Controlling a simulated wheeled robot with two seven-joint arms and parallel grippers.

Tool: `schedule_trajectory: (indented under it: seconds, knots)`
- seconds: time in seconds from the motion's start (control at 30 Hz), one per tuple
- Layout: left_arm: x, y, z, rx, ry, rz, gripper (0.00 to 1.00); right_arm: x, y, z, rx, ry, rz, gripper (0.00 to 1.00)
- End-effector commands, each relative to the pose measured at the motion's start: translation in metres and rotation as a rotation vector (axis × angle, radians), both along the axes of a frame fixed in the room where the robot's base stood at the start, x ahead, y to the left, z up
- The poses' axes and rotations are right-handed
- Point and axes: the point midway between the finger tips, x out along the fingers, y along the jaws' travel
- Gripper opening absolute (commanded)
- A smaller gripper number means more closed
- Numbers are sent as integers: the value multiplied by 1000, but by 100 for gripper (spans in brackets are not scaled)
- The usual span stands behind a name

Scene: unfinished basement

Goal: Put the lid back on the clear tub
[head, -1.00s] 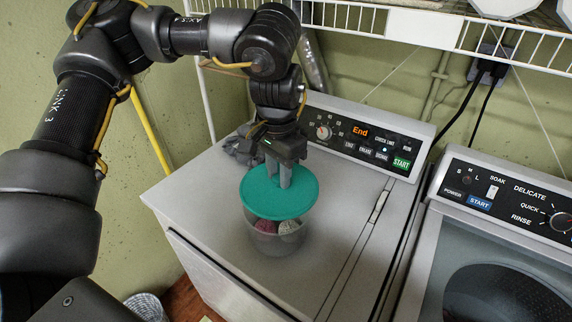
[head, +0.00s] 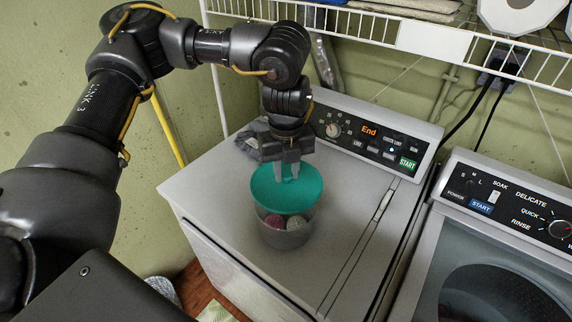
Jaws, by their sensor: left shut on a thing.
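The clear tub (head: 287,235) stands upright on the left machine's top, with a dark red ball (head: 275,222) and a pale grey ball (head: 297,224) showing inside. The round teal lid (head: 300,198) is over the tub's mouth. I cannot tell whether it rests on the rim all round. My left gripper (head: 287,178) points down at the lid's middle, its fingers shut on the lid, probably by a grip at its centre that the fingers hide. My right gripper is not in view.
The left machine's top (head: 215,190) is clear around the tub, with a dark grey cloth (head: 252,138) behind. Its control panel (head: 370,140) rises at the back. A wire shelf (head: 480,45) hangs above. A second machine (head: 510,230) stands to the right.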

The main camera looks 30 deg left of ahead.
Motion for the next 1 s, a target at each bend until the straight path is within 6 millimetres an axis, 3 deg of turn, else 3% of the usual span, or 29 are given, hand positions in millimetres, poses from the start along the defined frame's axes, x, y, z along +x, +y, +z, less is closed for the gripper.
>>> schedule_trajectory:
  seconds: [0.2,0.57,1.0]
  knots:
    - [0,1,0,2,-1,-126,0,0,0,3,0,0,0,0]
    - [0,1,-7,2,-1,-134,0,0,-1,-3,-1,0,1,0]
    - [0,1,-46,2,-1,-133,0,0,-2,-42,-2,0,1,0]
